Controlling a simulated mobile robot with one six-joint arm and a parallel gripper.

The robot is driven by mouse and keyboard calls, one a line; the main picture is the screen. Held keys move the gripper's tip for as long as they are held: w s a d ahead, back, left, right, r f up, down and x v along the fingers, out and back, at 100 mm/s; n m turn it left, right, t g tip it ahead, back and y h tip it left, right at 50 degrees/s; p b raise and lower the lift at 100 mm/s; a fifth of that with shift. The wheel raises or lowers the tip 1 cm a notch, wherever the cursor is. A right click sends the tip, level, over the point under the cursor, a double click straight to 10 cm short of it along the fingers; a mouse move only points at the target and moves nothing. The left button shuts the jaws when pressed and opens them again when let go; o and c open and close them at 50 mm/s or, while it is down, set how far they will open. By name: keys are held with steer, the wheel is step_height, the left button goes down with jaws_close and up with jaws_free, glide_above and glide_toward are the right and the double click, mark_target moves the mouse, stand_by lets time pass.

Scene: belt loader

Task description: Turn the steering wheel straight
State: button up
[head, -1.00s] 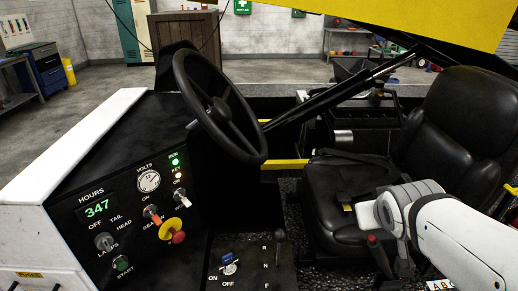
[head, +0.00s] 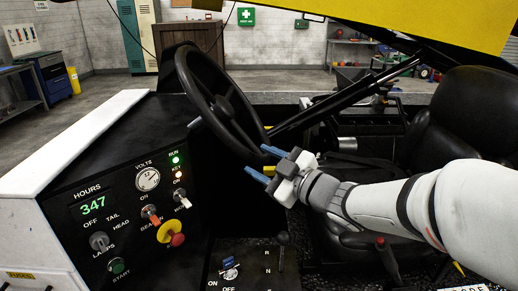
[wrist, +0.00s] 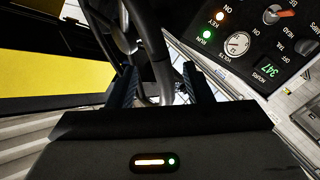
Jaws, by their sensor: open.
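The black steering wheel (head: 217,107) stands tilted on its column at the left of the cab in the head view. In the wrist view a dark curved part of the wheel (wrist: 163,75) runs up between and beyond my fingers. My gripper (head: 260,163) is open, with two blue fingers pointing left, near the lower right of the wheel rim. In the wrist view my gripper (wrist: 160,85) shows its fingers spread apart. I cannot tell whether the rim touches a finger.
The black control panel (head: 130,215) with lit lamps, knobs and a red-yellow button lies left of my gripper. The black seat (head: 470,120) is at the right, partly behind my arm. A yellow beam (head: 420,20) hangs overhead. A shift lever (head: 281,255) stands below.

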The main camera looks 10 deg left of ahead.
mark_target(251, 156)
steer(key=x, duration=0.5)
steer(key=shift+a+p, duration=0.15)
steer(key=shift+p, duration=0.25)
steer(key=shift+f, duration=0.1)
jaws_close()
